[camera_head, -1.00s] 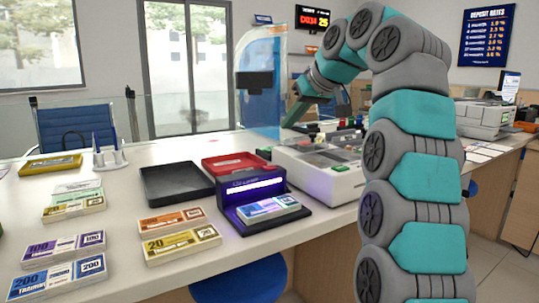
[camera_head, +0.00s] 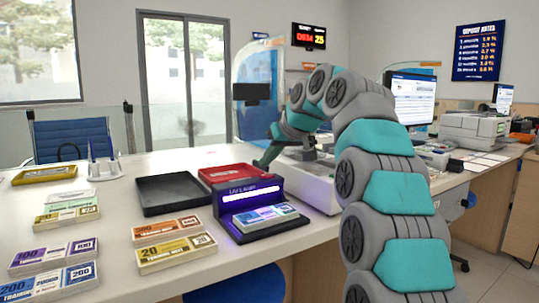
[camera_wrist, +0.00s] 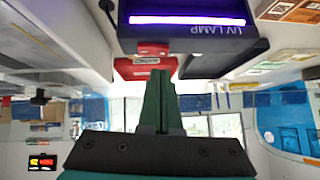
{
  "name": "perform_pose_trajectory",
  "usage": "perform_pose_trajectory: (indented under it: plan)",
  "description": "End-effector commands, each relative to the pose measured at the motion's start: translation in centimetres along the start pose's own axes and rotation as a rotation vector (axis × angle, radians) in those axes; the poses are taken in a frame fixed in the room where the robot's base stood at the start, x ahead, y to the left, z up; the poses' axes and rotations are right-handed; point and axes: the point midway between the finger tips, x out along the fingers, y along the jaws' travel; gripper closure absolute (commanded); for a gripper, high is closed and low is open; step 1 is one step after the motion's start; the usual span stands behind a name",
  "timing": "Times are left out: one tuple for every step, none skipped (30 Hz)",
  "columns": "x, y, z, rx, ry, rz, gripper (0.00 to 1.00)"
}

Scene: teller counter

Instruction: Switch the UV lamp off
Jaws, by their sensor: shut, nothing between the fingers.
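The UV lamp (camera_head: 253,200) is a dark box labelled UV LAMP on the counter. Its front strip glows white-violet, and violet light falls on the banknote bundle (camera_head: 265,215) under it. The wrist view shows the lamp (camera_wrist: 195,38) upside down at the top, with its strip lit. My gripper (camera_wrist: 160,78) is shut and empty, its fingers pointing towards the lamp. In the head view my gripper (camera_head: 262,164) is just behind the lamp, near the red tray. A small red part (camera_wrist: 152,48) shows beside the lamp's edge; I cannot tell whether it is a switch.
The red tray (camera_head: 210,175) lies behind the lamp and the black tray (camera_head: 175,206) left of it. Several banknote bundles (camera_head: 175,252) lie in front. A clear screen (camera_head: 245,115) stands behind. A white machine (camera_head: 318,192) stands close on the right.

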Motion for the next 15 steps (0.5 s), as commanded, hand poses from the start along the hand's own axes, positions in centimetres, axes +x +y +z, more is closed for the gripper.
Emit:
perform_pose_trajectory:
  plan:
    - [0.3, 0.0, 0.4, 0.001, -0.003, -0.002, 1.00]
    - [0.4, 0.0, 0.4, 0.001, -0.002, -0.001, 1.00]
    - [0.6, 0.0, 0.5, 0.001, 0.001, -0.001, 1.00]
    - [0.7, 0.0, 0.6, 0.002, 0.001, 0.000, 1.00]
    - [0.8, 0.0, 0.7, 0.002, 0.000, -0.001, 1.00]
    - [1.0, 0.0, 0.9, 0.002, -0.002, -0.001, 1.00]
    - [1.1, 0.0, 1.0, 0.002, -0.003, -0.002, 1.00]
    - [1.2, 0.0, 1.1, 0.002, -0.004, -0.002, 1.00]
    - [1.2, 0.0, 1.2, 0.002, -0.004, -0.002, 1.00]
    - [1.3, 0.0, 1.2, 0.002, -0.003, -0.001, 1.00]
    - [1.3, 0.0, 1.3, 0.002, -0.003, -0.001, 1.00]
    - [1.3, 0.0, 1.3, 0.001, -0.002, -0.001, 1.00]
    - [1.3, 0.0, 1.3, 0.001, -0.001, -0.001, 1.00]
    - [1.3, 0.0, 1.3, 0.001, -0.001, 0.000, 1.00]
    - [1.3, 0.0, 1.3, 0.001, 0.000, 0.000, 1.00]
